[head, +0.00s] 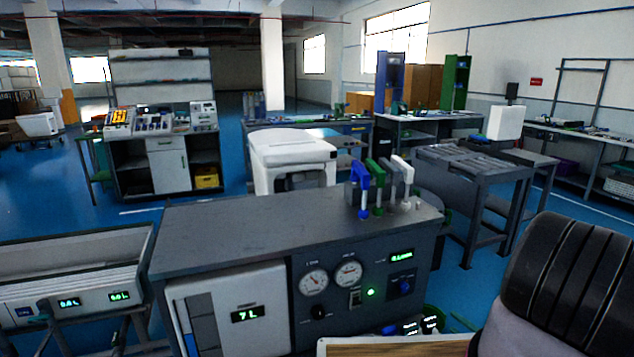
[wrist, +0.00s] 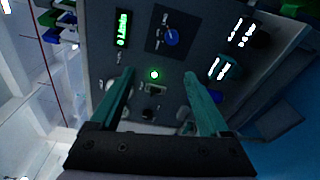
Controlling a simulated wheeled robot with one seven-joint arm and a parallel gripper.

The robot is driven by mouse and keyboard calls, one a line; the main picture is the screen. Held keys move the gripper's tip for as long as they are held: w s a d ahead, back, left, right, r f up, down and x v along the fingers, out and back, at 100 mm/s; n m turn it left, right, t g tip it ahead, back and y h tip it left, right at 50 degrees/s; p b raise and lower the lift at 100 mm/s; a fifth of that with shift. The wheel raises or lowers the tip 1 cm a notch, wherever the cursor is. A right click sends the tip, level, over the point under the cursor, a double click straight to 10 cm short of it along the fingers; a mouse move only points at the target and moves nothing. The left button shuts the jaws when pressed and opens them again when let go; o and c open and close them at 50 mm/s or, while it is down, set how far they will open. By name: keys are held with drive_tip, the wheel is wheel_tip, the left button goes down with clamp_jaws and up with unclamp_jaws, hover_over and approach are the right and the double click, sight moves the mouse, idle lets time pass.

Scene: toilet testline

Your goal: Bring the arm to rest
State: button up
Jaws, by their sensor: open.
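My gripper (wrist: 159,75) shows in the wrist view with its two teal fingers spread apart and nothing held between them. It faces the front panel (wrist: 190,65) of a grey test bench; a lit green lamp (wrist: 154,75) and a small switch (wrist: 155,90) show between the fingers. I cannot tell how far the fingertips are from the panel.
The grey test bench (head: 230,225) stands close in front, with gauges, a blue knob (head: 405,286) and blue, green and white handled tools (head: 378,180) on top. A grey trough unit (head: 70,255) is at left. A slatted table (head: 470,165) stands behind right. Blue floor (head: 485,290) shows right of the bench.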

drive_tip(key=w+a+r+n+g+y, duration=0.1)
drive_tip(key=w+r+n+g+y, duration=0.25)
drive_tip(key=r+n, duration=0.45)
drive_tip(key=w+a+r+n+g+y, duration=0.1)
drive_tip(key=w+r+n+g+y, duration=0.2)
drive_tip(key=r, duration=0.8)
drive_tip(key=a+r+n+g+h, duration=0.1)
drive_tip(key=a+r+n+g, duration=0.4)
drive_tip(key=r, duration=0.6)
drive_tip(key=a+r+n+g+h, duration=0.2)
drive_tip(key=a+r+n, duration=0.2)
drive_tip(key=r+n, duration=0.5)
drive_tip(key=s+a+r+n+h, duration=0.2)
drive_tip(key=s+a+r+n, duration=0.25)
drive_tip(key=r, duration=0.45)
drive_tip(key=s+a+r+n+h, duration=0.3)
drive_tip(key=s+r, duration=0.2)
drive_tip(key=r, duration=0.4)
drive_tip(key=s+a+r+n+t+h, duration=0.1)
drive_tip(key=s+r+n+t+h, duration=0.1)
drive_tip(key=s+r+n, duration=0.3)
drive_tip(key=s+a+r+n+t+h, duration=0.1)
drive_tip(key=s+r+n, duration=0.4)
drive_tip(key=s, duration=0.5)
drive_tip(key=shift+s+r+t+h, duration=0.4)
drive_tip(key=shift+t+h, duration=0.15)
drive_tip(key=shift+t, duration=0.4)
